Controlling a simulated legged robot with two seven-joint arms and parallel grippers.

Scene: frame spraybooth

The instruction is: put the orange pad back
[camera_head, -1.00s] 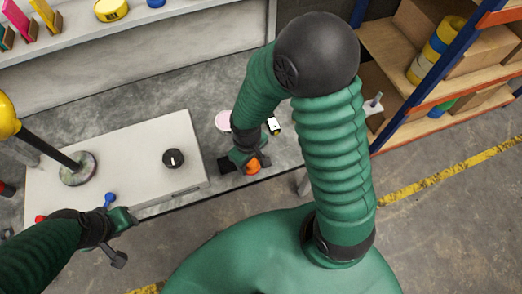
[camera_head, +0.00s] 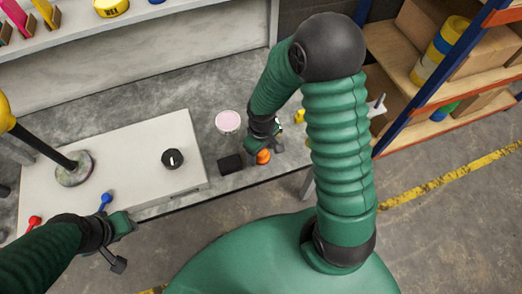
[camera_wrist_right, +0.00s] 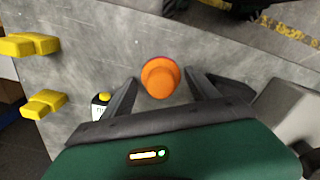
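The orange pad (camera_head: 263,156) is a small round orange piece, just right of a black block (camera_head: 230,164) near the front edge of the grey bench. In the right wrist view the orange pad (camera_wrist_right: 160,78) shows a thin purple rim and lies between the two dark fingers. My right gripper (camera_wrist_right: 161,76) is open around it, with a narrow gap on each side. In the head view my right gripper (camera_head: 264,139) is just above the pad, partly hidden by its own arm. My left gripper (camera_head: 122,241) is at the lower left, away from the pad; its finger opening is unclear.
A pink-topped tin (camera_head: 228,121) stands behind the black block. A white box (camera_head: 125,160) with a black knob fills the left bench. Yellow pieces (camera_wrist_right: 42,103) and a small black-and-white item (camera_wrist_right: 101,104) lie left in the wrist view. A shelf rack (camera_head: 425,90) stands right.

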